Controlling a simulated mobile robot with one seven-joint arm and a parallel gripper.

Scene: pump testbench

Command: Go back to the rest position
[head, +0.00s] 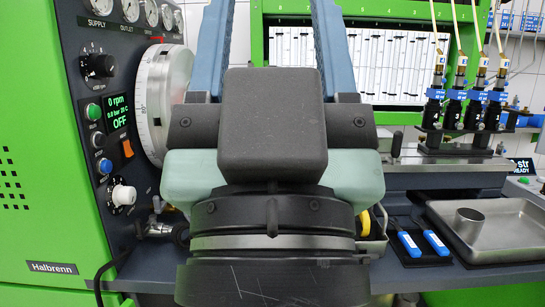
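My gripper (272,30) fills the middle of the head view, seen from behind, with its black block, pale green body and dark round wrist close to the camera. Its two blue fingers run up the picture, one on each side, and stand wide apart. I see nothing held between them; the bench's back shows through the gap. The fingertips are cut off by the top edge. My arm hides the middle of the pump testbench (112,283).
A green cabinet (45,215) with gauges, knobs and a display reading OFF stands close on the left, beside a graduated wheel (172,88). Several black injectors (433,108) stand at right. Below them are two blue-handled tools (408,243) and a metal tray (520,232) holding a cup (469,222).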

